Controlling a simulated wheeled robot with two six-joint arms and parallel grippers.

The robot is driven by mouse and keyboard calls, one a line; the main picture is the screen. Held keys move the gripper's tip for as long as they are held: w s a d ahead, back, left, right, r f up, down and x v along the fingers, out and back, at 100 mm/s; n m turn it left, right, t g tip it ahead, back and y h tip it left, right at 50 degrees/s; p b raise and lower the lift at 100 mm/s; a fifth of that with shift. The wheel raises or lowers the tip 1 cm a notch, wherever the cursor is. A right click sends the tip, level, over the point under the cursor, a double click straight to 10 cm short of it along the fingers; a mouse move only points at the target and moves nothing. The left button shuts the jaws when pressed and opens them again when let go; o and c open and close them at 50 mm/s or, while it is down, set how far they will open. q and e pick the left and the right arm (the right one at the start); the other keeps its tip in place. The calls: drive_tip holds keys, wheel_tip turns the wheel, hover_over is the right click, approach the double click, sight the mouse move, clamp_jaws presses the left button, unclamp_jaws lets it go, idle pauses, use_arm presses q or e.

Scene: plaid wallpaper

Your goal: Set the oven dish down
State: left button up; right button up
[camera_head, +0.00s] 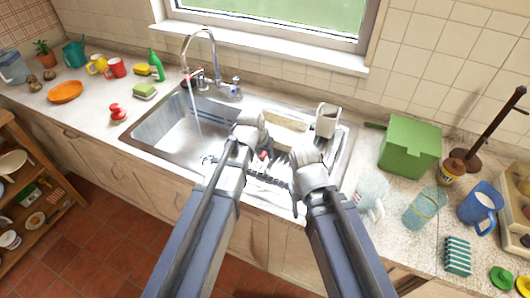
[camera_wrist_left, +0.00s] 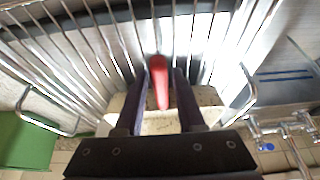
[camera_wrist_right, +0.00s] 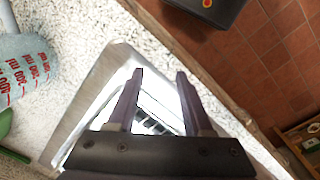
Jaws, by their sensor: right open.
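A cream rectangular dish (camera_head: 287,121), which looks like the oven dish, rests in the wire rack at the right part of the sink. It also shows behind the fingers in the left wrist view (camera_wrist_left: 207,96). My left gripper (camera_wrist_left: 162,72) is over the rack, with a blurred red handle-like thing (camera_wrist_left: 160,88) between its fingers. I cannot tell whether the fingers touch it. My right gripper (camera_wrist_right: 160,72) is open and empty above the front right corner of the sink (camera_wrist_right: 88,102). In the head view its fingertips are hidden by the wrist.
Water runs from the faucet (camera_head: 213,62) into the left basin. A white cup (camera_head: 327,120) stands in the rack. A green box (camera_head: 409,146), a clear measuring jug (camera_head: 370,193), a glass (camera_head: 425,208) and a blue pitcher (camera_head: 481,207) occupy the right counter. The front left counter has free room.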

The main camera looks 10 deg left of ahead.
use_arm(q)
drive_tip(key=shift+o, duration=0.9)
use_arm(e)
drive_tip(key=shift+r, duration=0.1)
use_arm(q)
drive_tip(key=p+v, duration=1.1)
drive_tip(key=v, duration=0.1)
drive_tip(key=s+d+f+g+y, duration=0.1)
drive_tip(key=s+d+g+y, duration=0.1)
drive_tip(key=s, duration=1.3)
drive_tip(key=d+g, duration=0.1)
drive_tip(key=g, duration=0.1)
drive_tip(key=shift+f+g+y, duration=0.3)
use_arm(e)
wheel_tip(320, 180, up, 11)
use_arm(q)
drive_tip(key=shift+s+d, duration=0.1)
